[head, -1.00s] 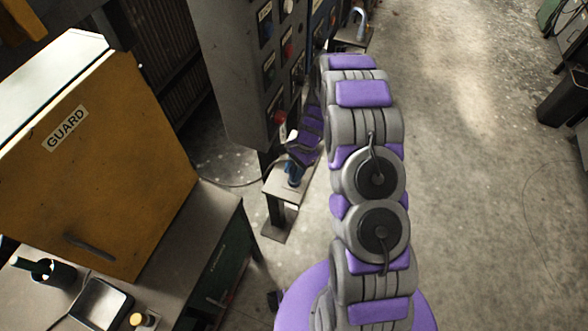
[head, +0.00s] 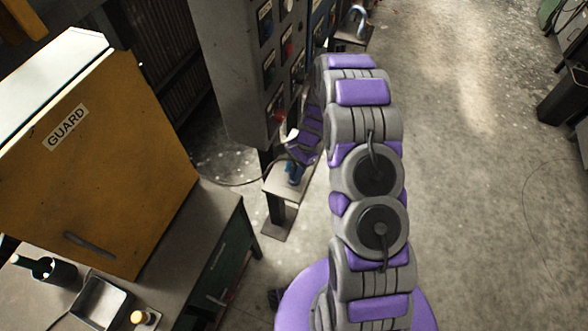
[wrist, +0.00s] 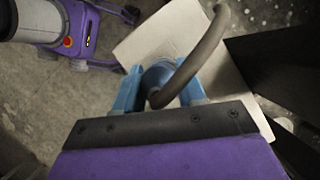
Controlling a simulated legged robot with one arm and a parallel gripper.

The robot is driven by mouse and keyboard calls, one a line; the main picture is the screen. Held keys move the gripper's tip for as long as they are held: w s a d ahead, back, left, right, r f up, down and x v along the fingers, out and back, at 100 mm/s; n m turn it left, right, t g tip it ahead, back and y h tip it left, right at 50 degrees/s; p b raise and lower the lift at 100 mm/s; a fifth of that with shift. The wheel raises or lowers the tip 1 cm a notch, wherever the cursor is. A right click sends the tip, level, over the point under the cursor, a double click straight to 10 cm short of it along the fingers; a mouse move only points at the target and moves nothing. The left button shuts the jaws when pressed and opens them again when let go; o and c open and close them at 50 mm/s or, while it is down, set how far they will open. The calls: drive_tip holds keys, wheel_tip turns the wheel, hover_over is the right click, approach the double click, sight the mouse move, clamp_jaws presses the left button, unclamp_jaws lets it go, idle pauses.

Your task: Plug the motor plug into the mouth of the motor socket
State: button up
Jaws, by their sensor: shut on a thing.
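My gripper (wrist: 160,82) is shut on the motor plug (wrist: 157,74), a blue round body between two light blue fingers in the wrist view. A thick grey cable (wrist: 204,52) curves up from the plug. In the head view my gripper (head: 294,172) points down at a small pale stand (head: 272,186) below the control cabinet. The plug is over the stand's pale top (wrist: 150,42); I cannot tell whether it touches. The plug's lower end is hidden. I cannot make out the motor socket in either view.
The grey control cabinet (head: 228,80) with buttons stands close beside my gripper. Another small stand (head: 352,38) with a curved pale piece is farther back. A yellow guard box (head: 120,170) sits on a bench at left. Open floor (head: 470,200) lies to the right.

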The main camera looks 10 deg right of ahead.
drive_tip(key=shift+f, duration=0.45)
idle(0.3)
drive_tip(key=o, duration=0.9)
drive_tip(key=shift+o, duration=0.4)
drive_tip(key=o, duration=0.5)
drive_tip(key=shift+p+v, duration=1.8)
drive_tip(key=shift+v, duration=6.8)
drive_tip(key=shift+w+d, duration=0.1)
drive_tip(key=shift+w, duration=0.05)
